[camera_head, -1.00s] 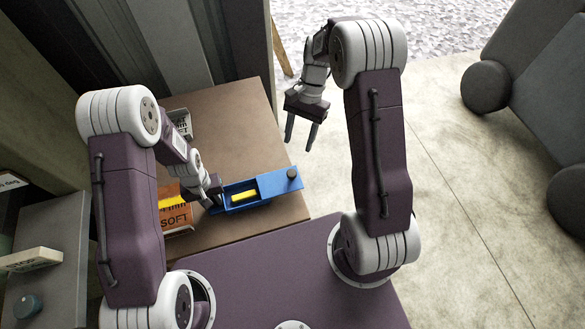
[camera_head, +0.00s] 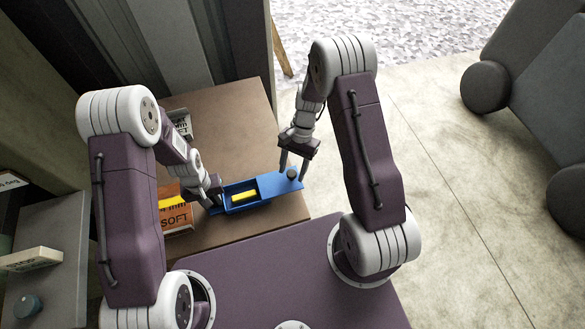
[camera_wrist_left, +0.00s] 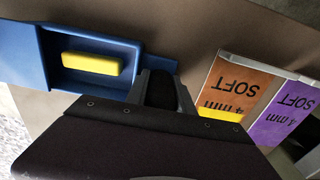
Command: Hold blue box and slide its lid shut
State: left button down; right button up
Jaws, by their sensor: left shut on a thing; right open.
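The blue box (camera_head: 230,206) lies on the brown table with its tray partly uncovered. A yellow block (camera_head: 244,196) lies inside it, also seen in the left wrist view (camera_wrist_left: 91,63). The blue lid (camera_head: 274,184) extends out to the right of the box and carries a dark round knob (camera_head: 292,173). My left gripper (camera_head: 215,200) is shut on the left end of the box; it also shows in the left wrist view (camera_wrist_left: 160,92). My right gripper (camera_head: 293,169) is open, its fingers pointing down around or just beside the knob; contact cannot be told.
The brown table (camera_head: 235,125) is clear behind the box. An orange box marked SOFT (camera_head: 175,218) stands left of the blue box, near my left gripper. A grey shelf (camera_head: 62,225) is at far left.

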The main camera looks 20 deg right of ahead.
grip_shut()
dwell(1.4)
